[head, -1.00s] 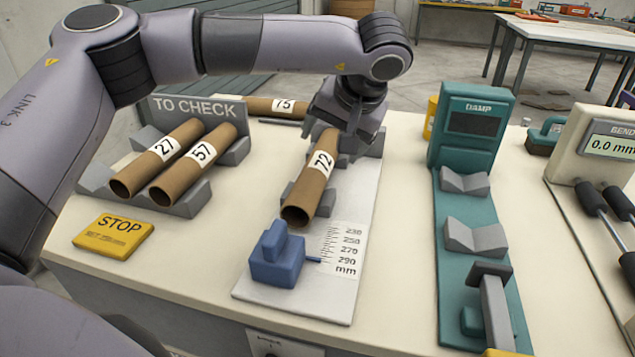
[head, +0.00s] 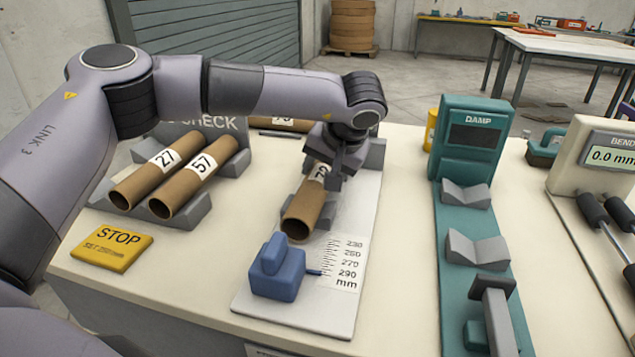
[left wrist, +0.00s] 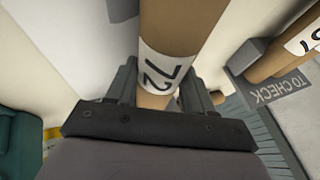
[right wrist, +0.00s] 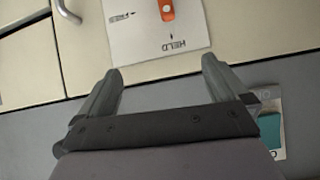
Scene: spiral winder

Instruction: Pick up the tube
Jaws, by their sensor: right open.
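Tubes 27 (head: 141,187) and 57 (head: 193,187) lie in the TO CHECK rack (head: 222,191). My right gripper (right wrist: 158,68) is open and empty, over a panel with an orange switch (right wrist: 166,10).
A blue stop block (head: 276,270) stands at the board's front beside a millimetre scale (head: 345,263). A yellow STOP sign (head: 112,247) lies left. The teal DAMP stand (head: 467,140) and BEND gauge (head: 606,158) are at right. Another tube (head: 282,123) lies behind.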

